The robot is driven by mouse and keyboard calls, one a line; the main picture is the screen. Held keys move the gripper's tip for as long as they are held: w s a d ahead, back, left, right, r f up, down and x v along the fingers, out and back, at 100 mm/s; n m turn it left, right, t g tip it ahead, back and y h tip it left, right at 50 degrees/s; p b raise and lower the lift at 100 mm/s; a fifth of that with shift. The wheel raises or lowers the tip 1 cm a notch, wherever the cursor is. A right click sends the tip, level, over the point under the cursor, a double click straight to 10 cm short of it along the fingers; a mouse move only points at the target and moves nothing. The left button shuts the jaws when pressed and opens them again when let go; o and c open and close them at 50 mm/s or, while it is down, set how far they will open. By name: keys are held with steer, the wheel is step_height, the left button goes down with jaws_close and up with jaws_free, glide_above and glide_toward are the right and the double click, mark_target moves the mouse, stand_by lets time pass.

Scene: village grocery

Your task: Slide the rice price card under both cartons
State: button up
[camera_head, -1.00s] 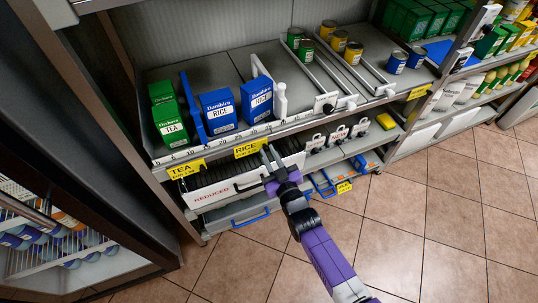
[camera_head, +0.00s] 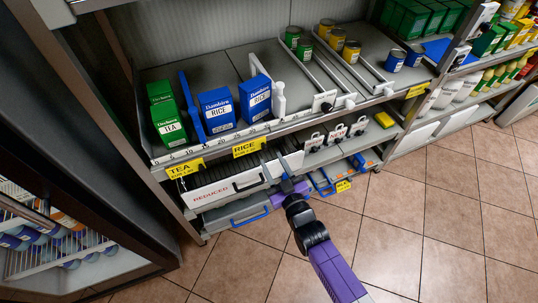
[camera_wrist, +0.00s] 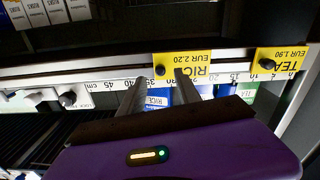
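The yellow RICE price card (camera_head: 249,147) is on the shelf's front rail, below the two blue Danubira rice cartons, the left one (camera_head: 217,110) and the right one (camera_head: 256,97). The card is upside down in the wrist view (camera_wrist: 195,62), with a black knob near its left end. My gripper (camera_head: 277,168) is just in front of the rail, low and right of the card. In the wrist view its two fingers (camera_wrist: 160,78) are apart, with the knob showing between their tips and nothing held. The fingers hide part of the cartons (camera_wrist: 158,96).
A white figure-like divider end (camera_head: 279,98) stands right of the rice cartons. A REDUCED bin (camera_head: 215,192) lies below the rail. The floor in front is clear.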

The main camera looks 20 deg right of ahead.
steer(key=shift+s, duration=1.8)
steer(key=s+r+g, duration=0.1)
steer(key=s+r, duration=0.5)
steer(key=s, duration=0.5)
steer(key=s+r+m+g, duration=0.1)
steer(key=s+r, duration=0.4)
steer(key=s, duration=0.7)
steer(key=s+r+g, duration=0.1)
steer(key=s+r, duration=0.5)
steer(key=s, duration=0.6)
steer(key=shift+s+r+m, duration=0.2)
steer(key=shift+r+m, duration=0.15)
steer(key=shift+m, duration=0.05)
